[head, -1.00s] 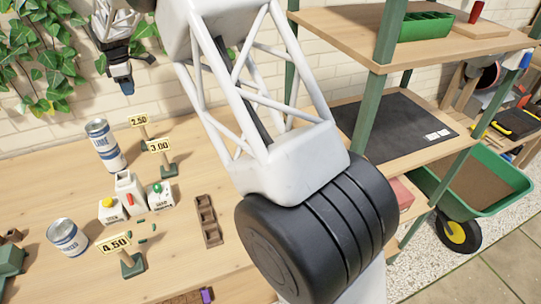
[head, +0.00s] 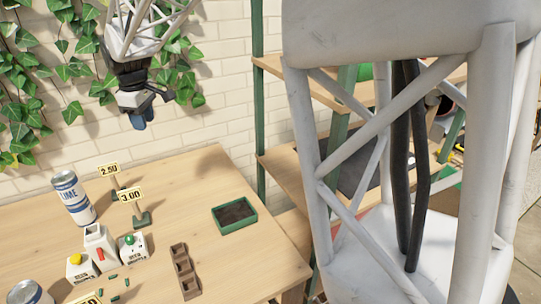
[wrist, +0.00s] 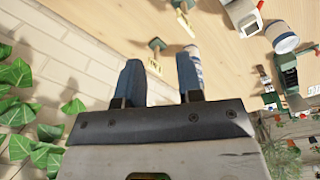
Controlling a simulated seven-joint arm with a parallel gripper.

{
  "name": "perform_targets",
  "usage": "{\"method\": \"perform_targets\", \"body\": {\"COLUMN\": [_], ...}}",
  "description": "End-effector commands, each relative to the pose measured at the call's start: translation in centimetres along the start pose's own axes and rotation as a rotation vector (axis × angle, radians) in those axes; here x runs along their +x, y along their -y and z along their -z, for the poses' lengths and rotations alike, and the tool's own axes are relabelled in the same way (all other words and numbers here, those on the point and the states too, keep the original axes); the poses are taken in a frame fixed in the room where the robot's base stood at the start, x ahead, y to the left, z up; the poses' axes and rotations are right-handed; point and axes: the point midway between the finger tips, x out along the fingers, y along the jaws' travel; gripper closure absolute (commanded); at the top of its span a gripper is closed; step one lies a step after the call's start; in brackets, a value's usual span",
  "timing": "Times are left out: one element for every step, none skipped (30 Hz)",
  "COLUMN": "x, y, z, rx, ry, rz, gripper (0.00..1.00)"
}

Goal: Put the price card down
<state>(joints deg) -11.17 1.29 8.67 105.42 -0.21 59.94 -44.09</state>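The 2.50 price card (head: 109,169) and the 3.00 price card (head: 131,195) stand upright on posts with green bases on the wooden table. The edge of another yellow card (head: 88,298) shows at the bottom of the head view. My gripper (head: 138,120) hangs in the air above the table, near the wall, apart from the cards. In the wrist view its two blue fingers (wrist: 160,82) are spread with nothing held between them. A price card (wrist: 155,66) shows in the gap, beyond the fingertips; its number is too small to read.
A LIME can (head: 73,200) stands left of the cards. A brown segmented tray (head: 184,272) and a green tray of dark soil (head: 235,215) sit on the right. My arm covers the right side.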

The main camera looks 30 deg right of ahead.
Motion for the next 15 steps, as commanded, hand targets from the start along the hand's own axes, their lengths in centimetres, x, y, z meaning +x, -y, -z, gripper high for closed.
{"method": "perform_targets", "body": {"x": [-1.3, -1.5, -1.9, -2.1, -2.3, -2.5, -2.7, -2.9, -3.0, -3.1, -3.2, -3.4, -3.4, -3.5, -3.6], "y": [0.7, 1.1, 1.6, 2.0, 2.5, 3.0, 3.4, 3.8, 4.4, 4.9, 5.3, 5.9, 6.4, 6.9, 7.5], "z": [-1.5, -2.3, -3.3, -4.1, -4.9, -5.9, -6.7, -7.4, -8.5, -9.2, -10.0, -11.0, -11.7, -12.5, -13.5], "rx": [0.031, 0.05, 0.077, 0.095, 0.115, 0.14, 0.16, 0.179, 0.206, 0.225, 0.245, 0.271, 0.289, 0.309, 0.335], "ry": [-0.011, -0.013, -0.016, -0.018, -0.021, -0.023, -0.025, -0.026, -0.029, -0.03, -0.032, -0.034, -0.036, -0.038, -0.041], "rz": [-0.012, -0.014, -0.018, -0.02, -0.022, -0.025, -0.027, -0.029, -0.031, -0.032, -0.034, -0.036, -0.038, -0.04, -0.042], "gripper": [0.66, 0.66, 0.66, 0.66, 0.66, 0.66, 0.66, 0.66, 0.66, 0.66, 0.66, 0.66, 0.66, 0.66, 0.66]}}
